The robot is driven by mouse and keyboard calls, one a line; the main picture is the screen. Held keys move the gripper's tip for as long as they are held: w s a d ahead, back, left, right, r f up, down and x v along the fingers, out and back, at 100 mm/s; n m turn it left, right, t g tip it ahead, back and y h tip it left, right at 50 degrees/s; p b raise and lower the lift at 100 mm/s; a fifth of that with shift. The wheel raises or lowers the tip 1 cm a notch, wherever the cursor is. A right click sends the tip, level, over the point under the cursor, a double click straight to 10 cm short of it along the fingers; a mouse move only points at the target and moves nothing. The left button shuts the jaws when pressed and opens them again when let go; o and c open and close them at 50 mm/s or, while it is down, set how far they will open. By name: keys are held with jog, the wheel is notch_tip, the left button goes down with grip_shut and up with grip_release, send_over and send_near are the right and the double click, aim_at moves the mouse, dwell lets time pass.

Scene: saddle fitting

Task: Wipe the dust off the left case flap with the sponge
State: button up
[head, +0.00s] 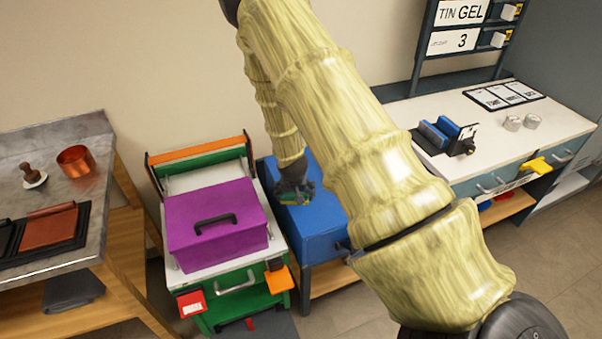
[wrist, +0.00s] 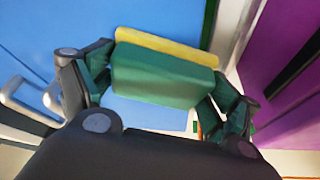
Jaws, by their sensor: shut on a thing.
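My gripper (head: 294,190) is low over the blue case (head: 316,236), near its left side in the head view. It is shut on a sponge (wrist: 163,80) with a green body and a yellow layer. I cannot tell whether the sponge touches that surface. My arm hides part of the case in the head view. I cannot make out which part is the left flap, and no dust is clearly visible.
A purple case (head: 190,228) with a black handle stands close to the left on a green cabinet (head: 240,308). A metal-topped bench (head: 80,140) is at far left. A white-topped workbench (head: 460,115) with a blue holder (head: 438,134) is at right.

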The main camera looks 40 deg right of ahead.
jog(key=shift+a, duration=0.3)
jog(key=shift+w+d, duration=0.1)
jog(key=shift+d, duration=0.1)
jog(key=shift+s+d+r, duration=0.1)
jog(key=shift+s+d, duration=0.05)
jog(key=shift+d, duration=0.5)
jog(key=shift+s+d, duration=0.15)
jog(key=shift+d, duration=0.5)
jog(key=shift+s+d+f, duration=0.1)
jog(key=shift+d+f, duration=0.1)
jog(key=shift+d, duration=0.15)
notch_tip(320, 180, up, 3)
jog(key=shift+d+p, duration=0.15)
jog(key=shift+p, duration=0.5)
jog(key=shift+s+r+p, duration=0.1)
jog(key=shift+r+p, duration=1.6)
jog(key=shift+r, duration=1.1)
